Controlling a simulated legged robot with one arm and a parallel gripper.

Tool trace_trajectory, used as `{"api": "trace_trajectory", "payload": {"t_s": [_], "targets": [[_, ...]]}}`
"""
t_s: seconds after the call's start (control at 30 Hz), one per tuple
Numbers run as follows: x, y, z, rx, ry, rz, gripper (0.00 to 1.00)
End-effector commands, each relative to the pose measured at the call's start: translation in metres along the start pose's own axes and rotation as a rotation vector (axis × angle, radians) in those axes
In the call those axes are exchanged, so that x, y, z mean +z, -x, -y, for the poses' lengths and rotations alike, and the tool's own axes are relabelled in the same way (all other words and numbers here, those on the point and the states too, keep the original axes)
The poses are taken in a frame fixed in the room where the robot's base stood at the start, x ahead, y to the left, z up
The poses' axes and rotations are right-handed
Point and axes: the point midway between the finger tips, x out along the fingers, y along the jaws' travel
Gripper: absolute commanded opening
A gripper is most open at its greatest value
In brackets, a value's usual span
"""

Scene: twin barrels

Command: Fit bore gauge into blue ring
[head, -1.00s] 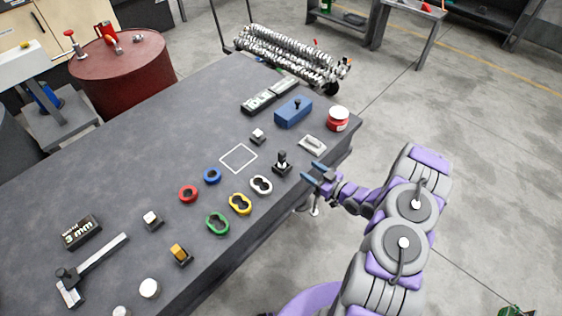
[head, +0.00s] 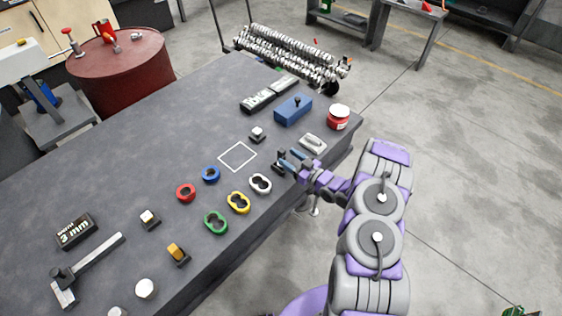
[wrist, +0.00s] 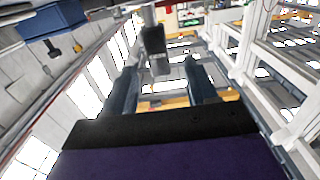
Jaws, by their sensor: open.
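The blue ring (head: 211,174) lies on the dark table, left of the white outlined square. A small dark upright piece on a dark base (head: 278,166), which looks like the bore gauge, stands near the table's right edge, partly hidden by my gripper. My gripper (head: 289,159) is open at this piece. In the wrist view my two fingers (wrist: 160,78) are apart, and a dark piece with a grey stem (wrist: 155,42) shows between and beyond their tips. I cannot tell whether they touch it.
A red ring (head: 186,193), a green double ring (head: 215,223), a yellow one (head: 238,203) and a white one (head: 260,184) lie nearby. A blue block (head: 293,110) and a red jar (head: 339,117) stand behind my gripper. The outlined square (head: 237,157) is empty.

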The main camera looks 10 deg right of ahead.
Motion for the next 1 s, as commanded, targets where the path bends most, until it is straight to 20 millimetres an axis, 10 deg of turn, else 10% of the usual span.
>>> {"api": "trace_trajectory", "payload": {"t_s": [1.0], "targets": [[-0.001, -0.066, 0.000, 0.000, -0.002, 0.002, 0.56]]}}
